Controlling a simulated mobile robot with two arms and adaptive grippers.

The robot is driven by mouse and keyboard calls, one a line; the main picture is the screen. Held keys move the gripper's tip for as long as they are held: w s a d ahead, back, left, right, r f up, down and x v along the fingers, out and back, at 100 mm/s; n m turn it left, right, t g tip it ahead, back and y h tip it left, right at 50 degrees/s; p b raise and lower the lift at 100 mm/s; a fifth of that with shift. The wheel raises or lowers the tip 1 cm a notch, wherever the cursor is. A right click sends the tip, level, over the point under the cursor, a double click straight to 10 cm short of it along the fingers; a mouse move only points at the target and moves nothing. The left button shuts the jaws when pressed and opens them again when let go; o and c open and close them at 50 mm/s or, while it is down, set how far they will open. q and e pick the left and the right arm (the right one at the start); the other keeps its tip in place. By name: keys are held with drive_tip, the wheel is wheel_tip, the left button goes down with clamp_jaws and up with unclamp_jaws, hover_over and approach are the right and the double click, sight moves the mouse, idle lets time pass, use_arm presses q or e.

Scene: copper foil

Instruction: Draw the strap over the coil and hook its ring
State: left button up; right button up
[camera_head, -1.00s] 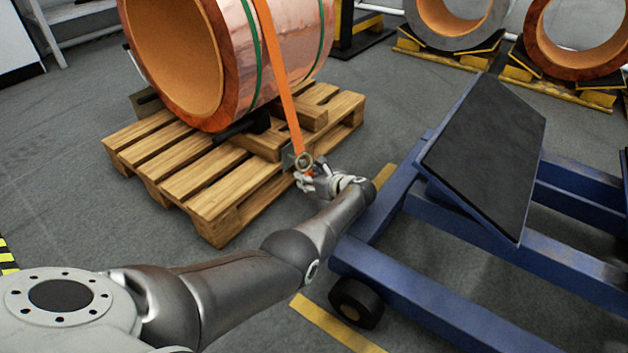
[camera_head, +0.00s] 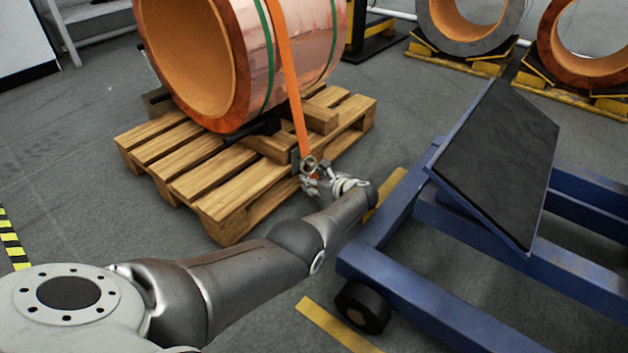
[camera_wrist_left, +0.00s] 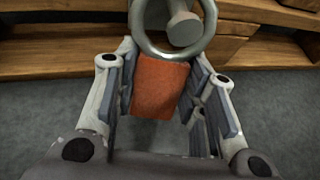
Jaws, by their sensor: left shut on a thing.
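The copper coil (camera_head: 308,45) lies on its side on a wooden pallet (camera_head: 190,185), with its open bore facing left. An orange strap (camera_head: 291,85) runs down over the coil's side to a metal ring (camera_head: 309,164) at the pallet's edge. My left gripper (camera_head: 314,181) is at the strap's lower end. In the left wrist view, its fingers are shut on the orange strap end (camera_wrist_left: 158,92). The ring (camera_wrist_left: 208,30) lies just beyond the fingertips, around or in front of a round metal peg (camera_wrist_left: 184,27); I cannot tell whether it is seated. My right gripper is not in view.
A blue wheeled frame (camera_head: 440,210) with a tilted black panel (camera_head: 500,150) stands close to the right of my left arm. More coils (camera_head: 465,20) rest on yellow-edged stands at the back right. Grey floor is open at left.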

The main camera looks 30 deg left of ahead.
use_arm(q)
drive_tip(key=o, duration=1.2)
drive_tip(key=shift+d, duration=0.2)
drive_tip(key=shift+v, duration=3.6)
drive_tip(key=shift+s, duration=0.2)
